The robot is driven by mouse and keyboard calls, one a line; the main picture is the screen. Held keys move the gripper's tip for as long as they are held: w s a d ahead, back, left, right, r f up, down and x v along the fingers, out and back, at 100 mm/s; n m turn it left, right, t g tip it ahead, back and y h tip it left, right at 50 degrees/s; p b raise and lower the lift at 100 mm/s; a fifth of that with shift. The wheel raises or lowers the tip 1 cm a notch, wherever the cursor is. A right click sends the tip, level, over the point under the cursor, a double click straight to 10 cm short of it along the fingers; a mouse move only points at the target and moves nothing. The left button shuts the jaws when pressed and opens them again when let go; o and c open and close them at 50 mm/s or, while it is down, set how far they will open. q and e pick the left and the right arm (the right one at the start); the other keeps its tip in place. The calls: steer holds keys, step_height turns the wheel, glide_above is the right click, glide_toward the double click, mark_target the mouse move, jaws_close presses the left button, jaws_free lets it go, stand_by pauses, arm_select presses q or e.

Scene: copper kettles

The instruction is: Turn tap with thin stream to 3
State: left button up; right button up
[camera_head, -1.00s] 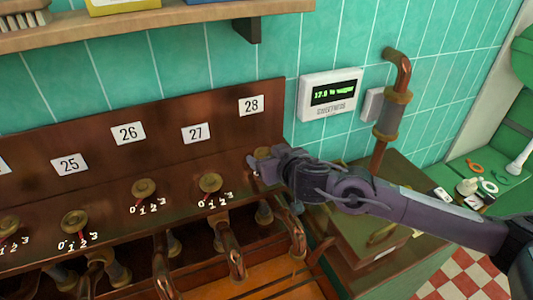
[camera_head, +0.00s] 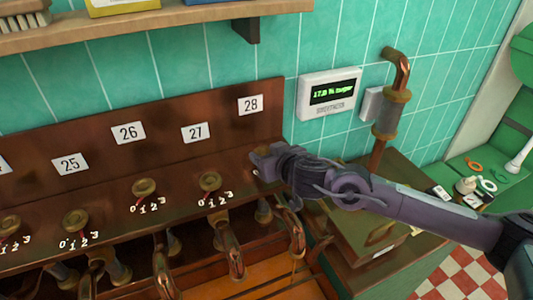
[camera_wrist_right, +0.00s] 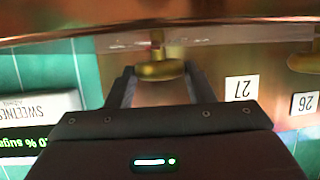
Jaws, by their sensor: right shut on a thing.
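A row of copper taps with brass knobs runs along a wooden panel under number plates 25 to 28. My right gripper (camera_head: 268,163) is at the knob below plate 28 (camera_head: 250,105) and hides it in the head view. In the right wrist view its fingers are shut on that brass knob (camera_wrist_right: 160,70). The spout (camera_head: 295,236) of tap 28 shows below the gripper, with what looks like a thin stream under it. The knob of tap 27 (camera_head: 209,181) stands free to the left, above its 0 to 3 scale. My left gripper is not in view.
The knobs of tap 26 (camera_head: 144,187) and tap 25 (camera_head: 74,221) stand further left. A sweetness display (camera_head: 330,94) and a copper pipe (camera_head: 390,115) are on the tiled wall at right. A wooden shelf (camera_head: 150,24) hangs above. A green box (camera_head: 365,232) stands right of the taps.

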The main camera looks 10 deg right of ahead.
steer(key=shift+w+d+n+g+y+p, duration=0.15)
steer(key=shift+n+g+y+p, duration=0.1)
steer(key=shift+n+y+p, duration=0.3)
steer(key=shift+s+d+n+g+y+p, duration=0.1)
steer(key=shift+n+g+y+p, duration=0.2)
steer(key=shift+n+y, duration=0.4)
steer(key=shift+w+d+n+g+y, duration=0.1)
steer(key=shift+n+g+y, duration=0.25)
steer(key=shift+n+y, duration=0.3)
steer(key=shift+w+d+n+g+y+p, duration=0.1)
steer(key=shift+n+g+y+p, duration=0.25)
steer(key=shift+n+g+y, duration=0.55)
steer(key=shift+y, duration=0.3)
steer(key=o, duration=1)
